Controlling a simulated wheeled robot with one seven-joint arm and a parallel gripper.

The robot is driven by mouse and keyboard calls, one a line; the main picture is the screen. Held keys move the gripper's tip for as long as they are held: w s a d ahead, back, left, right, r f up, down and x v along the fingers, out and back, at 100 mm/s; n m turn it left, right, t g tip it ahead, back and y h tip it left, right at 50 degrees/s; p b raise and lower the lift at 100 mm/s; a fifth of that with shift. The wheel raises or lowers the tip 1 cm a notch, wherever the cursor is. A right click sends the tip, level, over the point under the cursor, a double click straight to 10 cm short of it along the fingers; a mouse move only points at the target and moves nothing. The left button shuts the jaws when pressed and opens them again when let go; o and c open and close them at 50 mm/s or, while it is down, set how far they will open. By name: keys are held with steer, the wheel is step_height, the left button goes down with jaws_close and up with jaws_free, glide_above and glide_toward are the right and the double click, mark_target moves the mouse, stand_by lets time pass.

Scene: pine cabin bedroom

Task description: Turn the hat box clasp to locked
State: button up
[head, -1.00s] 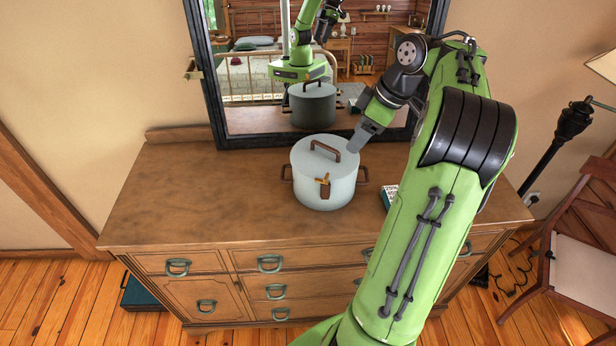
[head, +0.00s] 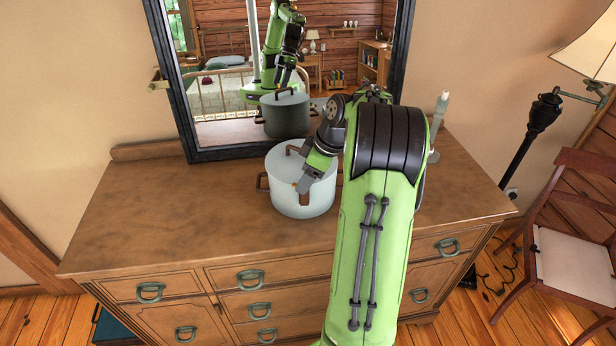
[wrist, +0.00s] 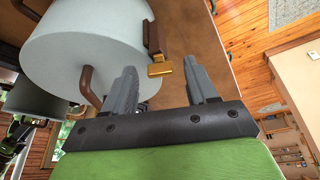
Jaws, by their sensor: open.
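The hat box (head: 292,208) is a round, pale grey-blue box with brown handles, standing upright on the dresser. In the head view the clasp is mostly hidden by my gripper (head: 303,188), which is at the box's front. In the wrist view my gripper (wrist: 161,78) is open, with the clasp appearing between its two fingertips. I cannot tell whether they touch it.
The wooden dresser top (head: 160,205) is clear to the left of the box. A framed mirror (head: 180,95) stands behind it and reflects the box and my arm. A candle (head: 438,115) stands at the back right. A floor lamp (head: 545,115) and chair (head: 565,260) are at the right.

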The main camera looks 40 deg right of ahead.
steer(key=c, duration=1.1)
steer(key=shift+o, duration=0.2)
steer(key=shift+m, duration=0.3)
steer(key=shift+a+m+t+h+b, duration=0.15)
steer(key=shift+m+t+h+b, duration=0.2)
steer(key=shift+m+b, duration=0.45)
steer(key=m+h, duration=0.1)
steer(key=m, duration=0.1)
steer(key=m+h+b, duration=0.1)
steer(key=m, duration=0.1)
steer(key=shift+a+m, duration=0.2)
steer(key=shift+m, duration=0.1)
steer(key=shift+w+a+m+g+h+b, duration=0.1)
steer(key=shift+m+g+h+b, duration=0.35)
steer(key=shift+m, duration=1.25)
steer(key=shift+a+m+h+b, duration=0.15)
steer(key=shift+m+h, duration=0.55)
steer(key=shift+m, duration=1.3)
